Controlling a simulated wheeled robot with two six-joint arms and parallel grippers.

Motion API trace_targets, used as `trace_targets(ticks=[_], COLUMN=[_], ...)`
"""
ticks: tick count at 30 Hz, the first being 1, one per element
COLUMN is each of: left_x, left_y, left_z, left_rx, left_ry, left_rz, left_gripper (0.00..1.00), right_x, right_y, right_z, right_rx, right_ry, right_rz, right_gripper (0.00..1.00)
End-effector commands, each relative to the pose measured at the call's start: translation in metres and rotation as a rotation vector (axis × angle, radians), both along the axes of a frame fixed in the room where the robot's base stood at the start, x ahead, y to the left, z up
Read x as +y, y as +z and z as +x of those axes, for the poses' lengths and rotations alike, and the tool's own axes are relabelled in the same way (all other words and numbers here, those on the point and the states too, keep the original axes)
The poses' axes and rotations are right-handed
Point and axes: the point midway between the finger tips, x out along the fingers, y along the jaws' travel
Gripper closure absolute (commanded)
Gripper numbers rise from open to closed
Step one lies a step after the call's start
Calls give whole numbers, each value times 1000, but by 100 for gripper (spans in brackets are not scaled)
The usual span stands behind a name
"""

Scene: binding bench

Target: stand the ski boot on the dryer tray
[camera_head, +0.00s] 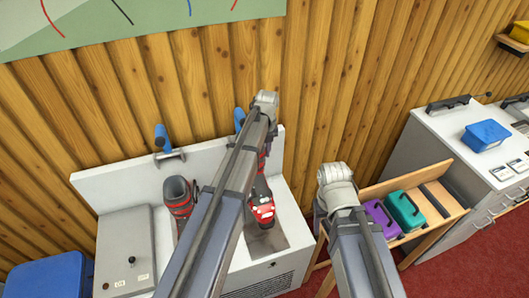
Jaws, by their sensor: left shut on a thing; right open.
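A red and dark ski boot (262,211) is in the middle of the head view, toe toward me, over a flat dark grey dryer tray (268,240) on a white unit. I cannot tell whether its sole touches the tray. My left gripper (261,152) is at the boot's upper part, shut on it; its fingers are mostly hidden by my forearm. A second grey and red boot (178,197) stands upright to the left. My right gripper (322,222) is open and empty, right of the tray, mostly hidden behind its wrist.
The white unit (97,188) has two blue-topped fittings at its back, one blue (162,138). A grey box (126,250) stands at left. A wooden rack (440,166) with purple and teal cases is at right, before a white counter (432,125).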

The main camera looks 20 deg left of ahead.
Motion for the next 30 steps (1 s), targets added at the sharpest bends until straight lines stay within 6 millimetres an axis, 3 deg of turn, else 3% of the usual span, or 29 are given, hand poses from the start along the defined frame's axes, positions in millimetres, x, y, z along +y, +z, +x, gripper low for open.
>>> trace_targets(ticks=[11, 30], left_x=[0, 0], left_y=[-17, -68], left_z=[0, 0], left_rx=[0, 0], left_ry=[2, 2], left_rz=[1, 1], left_gripper=[100, 100], right_x=[0, 0], right_y=[-17, -68], right_z=[0, 0], right_rx=[0, 0], right_ry=[3, 9], right_rz=[-1, -2], right_gripper=[41, 41])
